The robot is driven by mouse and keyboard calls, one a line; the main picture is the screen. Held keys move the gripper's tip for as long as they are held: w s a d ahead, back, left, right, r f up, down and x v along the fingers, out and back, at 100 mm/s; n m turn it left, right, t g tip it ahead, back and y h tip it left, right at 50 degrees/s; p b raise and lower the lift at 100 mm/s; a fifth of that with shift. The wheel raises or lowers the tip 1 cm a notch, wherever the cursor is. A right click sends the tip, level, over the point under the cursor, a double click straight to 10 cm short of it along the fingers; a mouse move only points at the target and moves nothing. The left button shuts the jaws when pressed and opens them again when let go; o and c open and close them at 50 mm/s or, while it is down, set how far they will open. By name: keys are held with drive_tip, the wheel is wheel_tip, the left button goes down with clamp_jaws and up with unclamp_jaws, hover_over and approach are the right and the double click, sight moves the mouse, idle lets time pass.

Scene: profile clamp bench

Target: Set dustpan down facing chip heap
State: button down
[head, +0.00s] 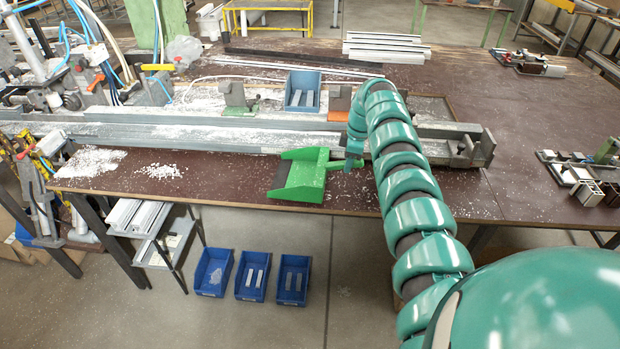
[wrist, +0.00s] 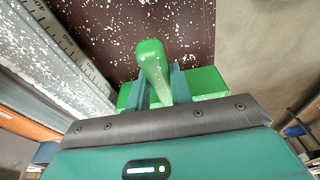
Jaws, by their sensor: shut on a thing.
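The green dustpan (head: 303,178) is over the front part of the brown bench, its dark lip pointing left and its handle to the right. My gripper (head: 350,161) is shut on the handle. In the wrist view the rounded green handle (wrist: 151,60) stands between the two teal fingers of my gripper (wrist: 161,86), and part of the green pan (wrist: 205,82) shows behind. I cannot tell whether the pan touches the bench. A small white chip heap (head: 160,171) lies left of the pan, apart from it. A larger spread of white chips (head: 90,162) lies farther left.
A long grey profile rail (head: 210,137) runs behind the dustpan, with a blue bin (head: 302,92) beyond. Chip-speckled bench top (head: 225,180) lies free between heap and pan. The bench's front edge is close below. Blue bins (head: 252,276) stand on the floor.

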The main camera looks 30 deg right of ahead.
wheel_tip(320, 180, up, 10)
drive_tip(key=shift+r, duration=0.25)
idle(0.3)
